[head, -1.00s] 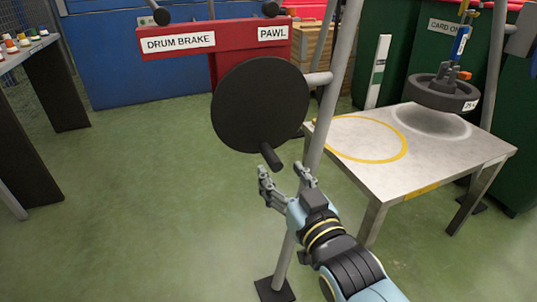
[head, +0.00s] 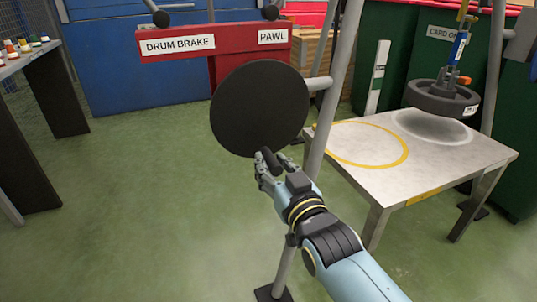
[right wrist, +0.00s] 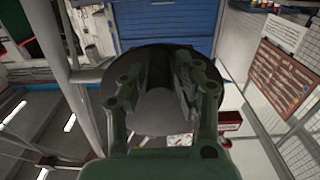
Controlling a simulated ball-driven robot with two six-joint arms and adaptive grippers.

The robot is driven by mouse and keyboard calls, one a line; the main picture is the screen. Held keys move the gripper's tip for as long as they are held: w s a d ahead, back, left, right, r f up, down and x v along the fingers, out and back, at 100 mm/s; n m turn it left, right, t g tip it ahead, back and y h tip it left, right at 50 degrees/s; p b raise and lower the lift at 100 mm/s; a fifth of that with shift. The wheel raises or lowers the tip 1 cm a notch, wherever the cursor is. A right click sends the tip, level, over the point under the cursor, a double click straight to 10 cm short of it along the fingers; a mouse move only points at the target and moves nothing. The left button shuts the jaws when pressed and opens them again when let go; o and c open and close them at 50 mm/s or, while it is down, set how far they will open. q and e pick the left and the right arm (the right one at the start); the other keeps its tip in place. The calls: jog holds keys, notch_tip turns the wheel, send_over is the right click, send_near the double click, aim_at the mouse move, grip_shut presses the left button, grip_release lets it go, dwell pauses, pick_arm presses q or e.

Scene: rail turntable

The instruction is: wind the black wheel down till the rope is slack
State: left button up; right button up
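The black wheel (head: 259,105), a plain disc, hangs on the grey frame left of the table. Its crank handle (head: 272,160) sticks out at the lower edge. My right gripper (head: 275,167) is at the handle, its fingers open on either side of it; I cannot tell whether they touch it. In the right wrist view the fingers (right wrist: 168,78) stand apart in front of the wheel (right wrist: 162,112). A black disc weight (head: 440,98) hangs from a blue and orange hook (head: 461,45) above the table; the rope is barely visible. My left gripper is out of view.
The metal table (head: 400,185) with a yellow ring mark stands right of the wheel. The grey frame post (head: 322,125) is close beside my right gripper. A red bar (head: 190,40) labelled DRUM BRAKE and PAWL sits behind the wheel.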

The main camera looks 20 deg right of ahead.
grip_shut()
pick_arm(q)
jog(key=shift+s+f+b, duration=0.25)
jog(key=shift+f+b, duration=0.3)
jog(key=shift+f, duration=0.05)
pick_arm(e)
jog(key=shift+d+r+n, duration=0.1)
jog(key=shift+d+n, duration=0.8)
jog(key=shift+n, duration=0.3)
jog(key=shift+d+r+n+b, duration=0.2)
jog(key=shift+d+n+b, duration=0.25)
jog(key=shift+d+n, duration=0.45)
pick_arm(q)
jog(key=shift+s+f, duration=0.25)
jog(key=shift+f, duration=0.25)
pick_arm(e)
jog(key=shift+r+n, duration=0.1)
jog(key=shift+n, duration=0.2)
jog(key=shift+d, duration=0.1)
